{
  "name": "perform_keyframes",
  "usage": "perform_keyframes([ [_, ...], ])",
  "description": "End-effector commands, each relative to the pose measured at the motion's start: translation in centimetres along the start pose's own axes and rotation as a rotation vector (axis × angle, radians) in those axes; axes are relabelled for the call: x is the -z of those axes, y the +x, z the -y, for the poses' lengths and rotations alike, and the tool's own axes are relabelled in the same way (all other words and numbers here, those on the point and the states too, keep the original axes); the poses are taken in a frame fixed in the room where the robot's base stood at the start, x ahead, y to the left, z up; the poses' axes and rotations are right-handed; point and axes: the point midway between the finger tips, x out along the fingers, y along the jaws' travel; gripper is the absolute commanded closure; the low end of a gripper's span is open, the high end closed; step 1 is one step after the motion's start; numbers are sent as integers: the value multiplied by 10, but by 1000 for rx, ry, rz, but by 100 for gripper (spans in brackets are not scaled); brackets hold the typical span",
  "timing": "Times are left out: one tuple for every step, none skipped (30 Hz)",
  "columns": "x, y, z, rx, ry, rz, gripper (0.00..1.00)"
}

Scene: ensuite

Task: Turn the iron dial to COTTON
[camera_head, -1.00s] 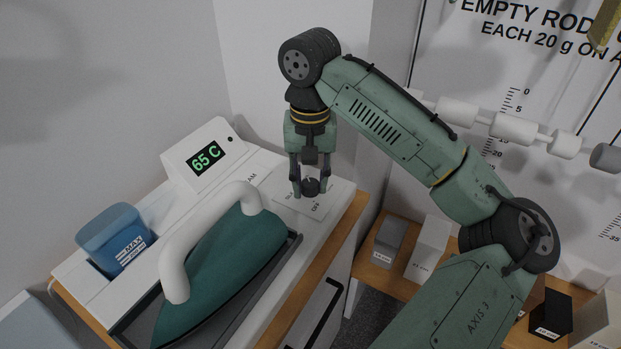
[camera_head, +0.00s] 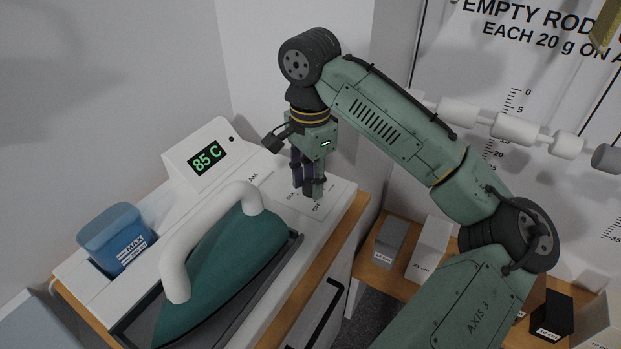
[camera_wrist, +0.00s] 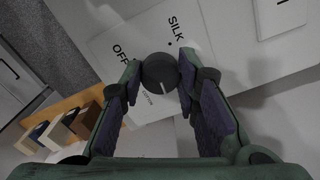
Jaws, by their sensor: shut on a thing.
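The dark round dial (camera_wrist: 159,72) sits on a white plate in the wrist view, with a pale pointer line towards the bottom of that picture. OFF is printed to its left and SILK above it. My gripper (camera_wrist: 167,78) is shut on the dial, one finger on each side. In the head view my gripper (camera_head: 308,188) points down at the label plate (camera_head: 330,205), and its fingers hide the dial. The teal iron (camera_head: 225,262) with a white handle rests in its station to the left.
A display (camera_head: 207,158) reads 85 C behind the iron. A blue water tank (camera_head: 117,238) marked MAX stands at the left. Small labelled blocks (camera_head: 428,248) stand on a lower wooden shelf at the right. The wall is close behind my gripper.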

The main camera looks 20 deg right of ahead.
Motion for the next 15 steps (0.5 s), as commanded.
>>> perform_keyframes([
  [0,0,0,-1,42,1,99],
  [0,0,0,-1,70,1,99],
  [0,0,0,-1,108,0,99],
  [0,0,0,-1,136,0,99],
  [0,0,0,-1,165,0,99],
  [0,0,0,-1,203,0,99],
  [0,0,0,-1,231,0,99],
  [0,0,0,-1,258,0,99],
  [0,0,1,-1,295,0,99],
  [0,0,1,-1,322,0,99],
  [0,0,1,-1,348,0,99],
  [0,0,1,-1,382,0,99],
  [0,0,1,-1,407,0,99],
  [0,0,1,-1,431,0,99],
  [0,0,1,-1,461,0,99],
])
